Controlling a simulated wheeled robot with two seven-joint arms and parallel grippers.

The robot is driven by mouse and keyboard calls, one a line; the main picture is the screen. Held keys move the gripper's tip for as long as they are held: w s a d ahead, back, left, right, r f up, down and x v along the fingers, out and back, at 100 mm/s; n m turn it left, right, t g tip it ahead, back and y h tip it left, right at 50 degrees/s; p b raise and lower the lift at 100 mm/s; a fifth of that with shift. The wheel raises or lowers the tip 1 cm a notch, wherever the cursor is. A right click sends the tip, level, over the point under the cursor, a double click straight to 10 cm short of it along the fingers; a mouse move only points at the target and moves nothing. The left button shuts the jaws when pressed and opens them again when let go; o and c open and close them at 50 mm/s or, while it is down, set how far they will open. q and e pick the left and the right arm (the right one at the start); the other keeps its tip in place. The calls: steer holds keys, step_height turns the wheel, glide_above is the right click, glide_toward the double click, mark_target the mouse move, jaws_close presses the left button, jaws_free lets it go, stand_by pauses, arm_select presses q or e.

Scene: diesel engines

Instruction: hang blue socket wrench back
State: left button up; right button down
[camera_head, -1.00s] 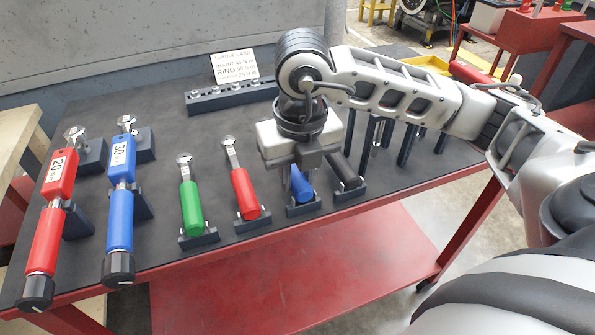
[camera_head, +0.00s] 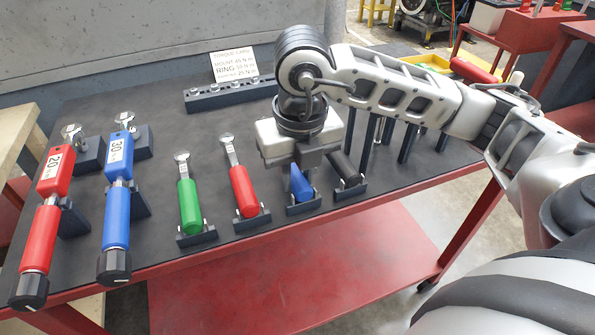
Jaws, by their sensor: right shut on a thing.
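The blue socket wrench (camera_head: 301,185) shows only by its blue handle, at its dark holder (camera_head: 304,208) on the table, between the red and the black handled wrenches. Its upper part is hidden under my right gripper (camera_head: 306,165), which reaches down over it from above. My right gripper is shut on this wrench; the fingers are mostly hidden by the gripper body. I cannot tell whether the handle rests fully in the holder. My left gripper is not in view.
A green wrench (camera_head: 190,204) and a red wrench (camera_head: 243,190) rest in holders to the left, a black one (camera_head: 346,170) close on the right. A socket rail (camera_head: 232,94) and sign (camera_head: 234,66) are behind.

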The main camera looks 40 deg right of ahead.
steer(key=c, duration=0.8)
jaws_free()
steer(key=shift+o, duration=0.2)
steer(key=shift+r, duration=0.25)
steer(key=shift+r+p, duration=0.25)
steer(key=shift+p, duration=0.15)
steer(key=shift+s+r+p, duration=0.1)
steer(key=shift+r+p, duration=0.45)
steer(key=shift+r, duration=0.7)
steer(key=shift+r+p, duration=0.1)
steer(key=shift+p, duration=0.2)
